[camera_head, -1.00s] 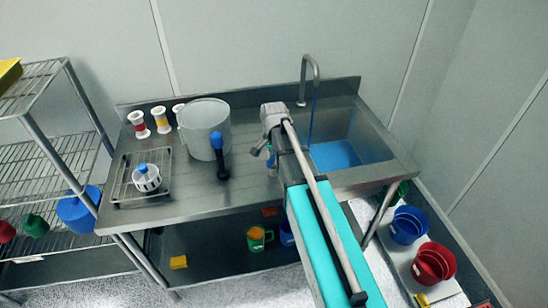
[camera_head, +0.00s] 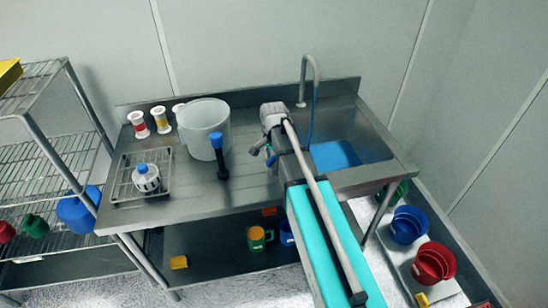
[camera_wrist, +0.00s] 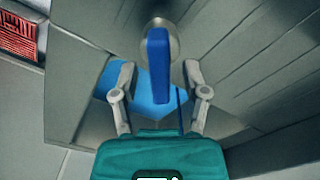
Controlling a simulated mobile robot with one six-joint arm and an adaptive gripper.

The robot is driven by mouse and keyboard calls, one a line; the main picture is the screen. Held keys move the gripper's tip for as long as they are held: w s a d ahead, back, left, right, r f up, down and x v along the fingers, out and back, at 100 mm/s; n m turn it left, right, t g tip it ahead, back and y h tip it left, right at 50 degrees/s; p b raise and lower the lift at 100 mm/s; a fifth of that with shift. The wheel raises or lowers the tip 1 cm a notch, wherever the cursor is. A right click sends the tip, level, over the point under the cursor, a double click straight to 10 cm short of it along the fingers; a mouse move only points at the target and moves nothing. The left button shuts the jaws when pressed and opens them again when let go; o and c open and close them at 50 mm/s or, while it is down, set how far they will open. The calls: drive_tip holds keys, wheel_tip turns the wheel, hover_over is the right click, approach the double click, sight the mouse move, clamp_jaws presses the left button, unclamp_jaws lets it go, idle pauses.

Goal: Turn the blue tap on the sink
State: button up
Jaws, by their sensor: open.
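The blue tap handle (camera_wrist: 158,72) shows in the wrist view as an upright bar on a round grey knob. My gripper (camera_wrist: 159,66) is open, with one finger on each side of the handle and visible gaps between. In the head view my gripper (camera_head: 264,151) is at the sink's left side, partly behind my arm. A small blue piece shows beside it, too small to tell if it is the handle. The sink (camera_head: 375,147) has a blue bottom and a grey gooseneck spout (camera_head: 304,72) behind it. A thin blue line hangs from the spout.
A translucent bucket (camera_head: 203,118), a dark stick with a blue top (camera_head: 218,155) and several spools stand left on the steel counter (camera_head: 190,205). A wire rack (camera_head: 122,190) holds a white part. Blue (camera_head: 408,226) and red (camera_head: 433,263) buckets stand at right.

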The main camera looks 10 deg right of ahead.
drive_tip(key=shift+n, duration=0.4)
